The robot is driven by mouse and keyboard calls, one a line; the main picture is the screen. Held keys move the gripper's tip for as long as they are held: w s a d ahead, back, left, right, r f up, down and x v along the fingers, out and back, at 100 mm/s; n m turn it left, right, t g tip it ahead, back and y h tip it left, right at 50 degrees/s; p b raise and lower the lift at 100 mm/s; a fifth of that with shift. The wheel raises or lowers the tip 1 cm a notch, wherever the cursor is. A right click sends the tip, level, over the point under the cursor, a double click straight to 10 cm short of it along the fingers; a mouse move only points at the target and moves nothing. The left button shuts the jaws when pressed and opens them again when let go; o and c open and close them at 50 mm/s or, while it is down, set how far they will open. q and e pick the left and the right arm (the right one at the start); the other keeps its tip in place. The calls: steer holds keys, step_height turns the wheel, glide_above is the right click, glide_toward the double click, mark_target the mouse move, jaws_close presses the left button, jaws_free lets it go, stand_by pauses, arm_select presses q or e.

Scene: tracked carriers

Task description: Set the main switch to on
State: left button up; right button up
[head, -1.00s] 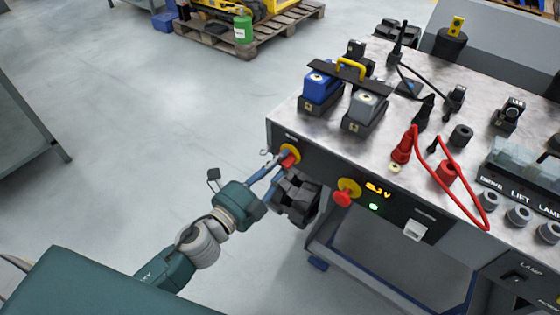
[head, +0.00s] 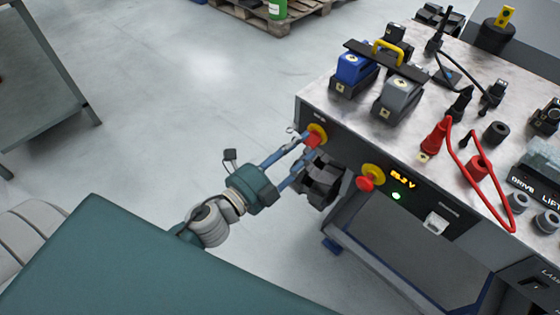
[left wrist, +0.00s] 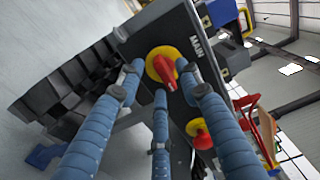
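The main switch (head: 314,140) is a red handle on a round yellow plate, at the left end of the console's dark front panel. In the left wrist view the main switch (left wrist: 164,67) sits beside the label "MAIN", its red handle standing out from the plate. My left gripper (head: 303,152) is at the switch. Its blue fingers (left wrist: 165,85) are spread around the handle with gaps between them; I cannot tell whether one touches it. My right gripper is not in view.
A red mushroom button on a yellow ring (head: 367,178) is right of the switch, near a lit voltage display (head: 403,176) and green lamp (head: 397,196). A black block (head: 320,182) lies just below the switch. Blue and grey battery packs (head: 352,68) stand on the console top (head: 325,98).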

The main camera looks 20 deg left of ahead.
arm_select(q)
steer(key=v, duration=0.9)
steer(key=shift+s, duration=0.1)
